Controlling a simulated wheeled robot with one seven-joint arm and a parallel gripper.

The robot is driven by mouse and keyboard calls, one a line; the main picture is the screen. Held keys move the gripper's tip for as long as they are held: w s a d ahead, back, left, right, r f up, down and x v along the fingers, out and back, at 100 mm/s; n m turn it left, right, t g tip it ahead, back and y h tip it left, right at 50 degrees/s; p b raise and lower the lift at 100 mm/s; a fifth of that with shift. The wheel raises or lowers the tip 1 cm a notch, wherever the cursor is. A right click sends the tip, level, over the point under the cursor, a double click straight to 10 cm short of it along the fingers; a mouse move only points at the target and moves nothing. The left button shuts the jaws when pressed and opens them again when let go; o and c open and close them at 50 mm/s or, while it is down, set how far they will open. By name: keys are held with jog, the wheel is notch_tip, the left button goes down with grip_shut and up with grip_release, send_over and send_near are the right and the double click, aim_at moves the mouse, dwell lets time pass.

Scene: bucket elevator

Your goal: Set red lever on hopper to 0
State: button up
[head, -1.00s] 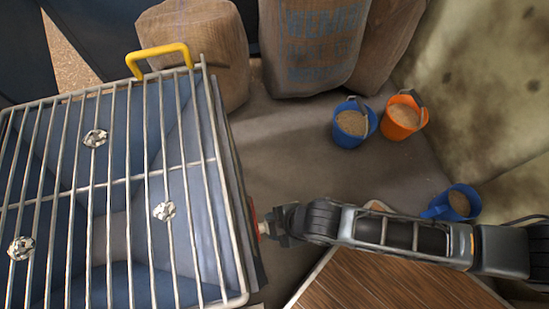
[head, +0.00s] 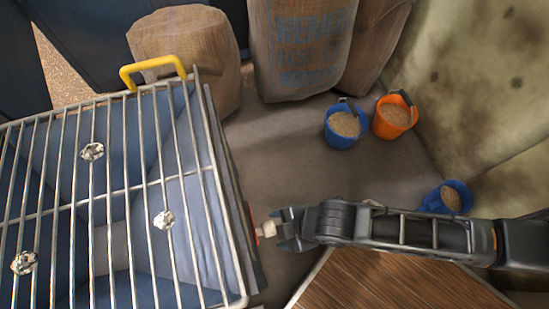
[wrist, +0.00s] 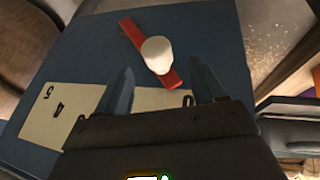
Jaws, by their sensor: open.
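The red lever (wrist: 132,34) is a flat red bar with a white knob (wrist: 157,55), set on the hopper's blue side face (wrist: 75,70). A pale number plate (wrist: 48,122) beside it shows 5, 4 and, near the right finger, 0. The lever's lower end points toward the 0 side. My gripper (wrist: 163,80) is open and empty, with the knob just beyond and between its fingertips in the wrist view. In the head view, my gripper (head: 284,229) faces the white knob (head: 267,230) at the side of the hopper (head: 240,250), apparently with a small gap.
A metal grate (head: 125,190) with a yellow handle (head: 153,66) covers the hopper. Sacks (head: 300,45) stand behind. Blue (head: 345,128) and orange (head: 395,118) buckets and another blue bucket (head: 447,198) stand right. A wooden surface (head: 390,283) lies below my arm.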

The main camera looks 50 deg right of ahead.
jog(key=shift+v, duration=1.25)
